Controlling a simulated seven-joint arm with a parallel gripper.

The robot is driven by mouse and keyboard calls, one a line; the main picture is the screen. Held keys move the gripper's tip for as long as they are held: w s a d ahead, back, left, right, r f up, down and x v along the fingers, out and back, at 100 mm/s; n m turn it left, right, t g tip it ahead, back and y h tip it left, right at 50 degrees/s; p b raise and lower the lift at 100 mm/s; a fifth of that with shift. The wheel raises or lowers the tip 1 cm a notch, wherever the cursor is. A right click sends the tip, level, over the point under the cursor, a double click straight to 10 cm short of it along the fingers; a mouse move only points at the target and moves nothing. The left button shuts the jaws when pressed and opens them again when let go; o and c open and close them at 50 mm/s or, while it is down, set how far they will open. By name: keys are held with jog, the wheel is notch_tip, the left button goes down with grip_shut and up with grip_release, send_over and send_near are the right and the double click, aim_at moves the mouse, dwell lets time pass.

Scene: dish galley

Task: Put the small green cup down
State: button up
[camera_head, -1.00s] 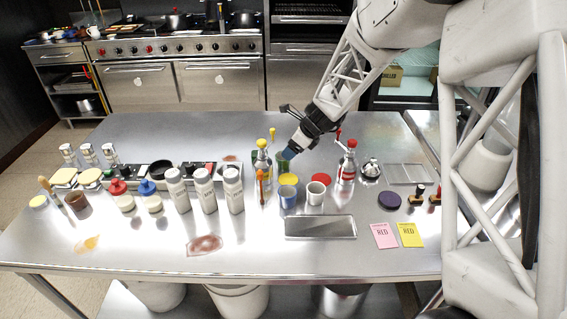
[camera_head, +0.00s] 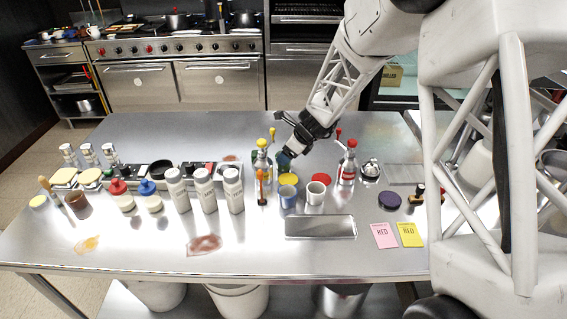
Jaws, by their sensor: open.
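The small green cup (camera_head: 281,166) is mostly hidden at my gripper's fingertips, just behind the yellow disc (camera_head: 288,179). Only a small dark green part shows. My gripper (camera_head: 285,159) points down and left beside it, with its jaws open. I cannot tell whether the fingers touch the cup or whether its base rests flat on the table. A blue cup (camera_head: 288,198) and a white cup (camera_head: 316,194) stand upright in front, towards the camera.
A yellow-capped bottle (camera_head: 262,160) stands close left of my gripper and a red-topped bottle (camera_head: 347,168) to its right. A red disc (camera_head: 321,180) lies behind the white cup. An empty metal tray (camera_head: 320,228) lies in front. The steel table (camera_head: 215,128) is clear behind.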

jog(key=shift+x, duration=2.25)
jog(key=shift+w, duration=0.15)
jog(key=c, duration=0.8)
jog(key=shift+r, duration=0.1)
jog(key=shift+d+r, duration=0.15)
jog(key=shift+r, duration=0.5)
jog(key=d, duration=0.1)
jog(key=s+d, duration=0.1)
jog(key=d, duration=0.1)
jog(key=shift+s+d+r, duration=0.15)
jog(key=shift+s+d, duration=0.15)
jog(key=shift+d, duration=0.05)
notch_tip(320, 180, up, 13)
jog(key=shift+a+r, duration=0.1)
jog(key=shift+r, duration=0.1)
